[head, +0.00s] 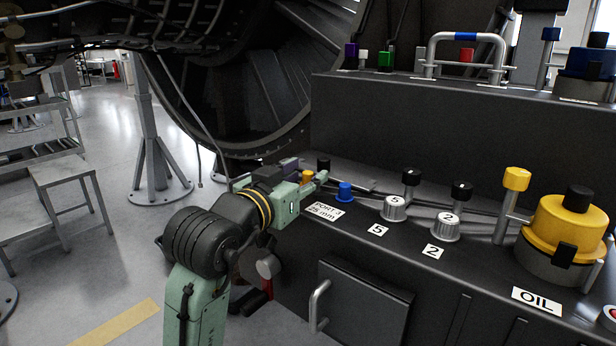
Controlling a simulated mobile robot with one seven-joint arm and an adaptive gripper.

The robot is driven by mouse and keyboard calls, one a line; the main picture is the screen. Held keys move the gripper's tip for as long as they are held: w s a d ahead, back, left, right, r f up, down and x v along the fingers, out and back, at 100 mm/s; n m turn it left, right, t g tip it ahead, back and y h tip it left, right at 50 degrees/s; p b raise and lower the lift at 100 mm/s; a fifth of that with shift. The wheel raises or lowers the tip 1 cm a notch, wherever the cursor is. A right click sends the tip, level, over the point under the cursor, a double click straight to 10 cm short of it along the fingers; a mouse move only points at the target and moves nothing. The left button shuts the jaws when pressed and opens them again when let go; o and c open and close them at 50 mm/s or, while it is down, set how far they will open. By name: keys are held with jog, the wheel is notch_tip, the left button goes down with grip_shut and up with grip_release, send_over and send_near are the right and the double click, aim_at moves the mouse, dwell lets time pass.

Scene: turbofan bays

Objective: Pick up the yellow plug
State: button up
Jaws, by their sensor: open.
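A small yellow plug (306,175) shows on the bench shelf, just beyond my gripper's fingers, which hide its lower part. My gripper (315,183) is open and reaches over the shelf's left end, pointing right. Its fingers look very close to the yellow plug; I cannot tell whether they touch it or stand around it. A blue plug (345,191) stands on the shelf just right of the fingertips, and a black plug (323,163) stands behind them.
A label reading PORT 3, 25 mm (325,211) lies in front. Numbered grey knobs (394,209), black-topped levers (411,177), a yellow-topped lever (516,180) and a yellow oil cap (565,228) stand to the right. A raised dark ledge (430,110) runs behind.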

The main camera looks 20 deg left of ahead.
jog(key=shift+w+d, duration=0.1)
jog(key=shift+w, duration=0.85)
jog(key=c, duration=0.9)
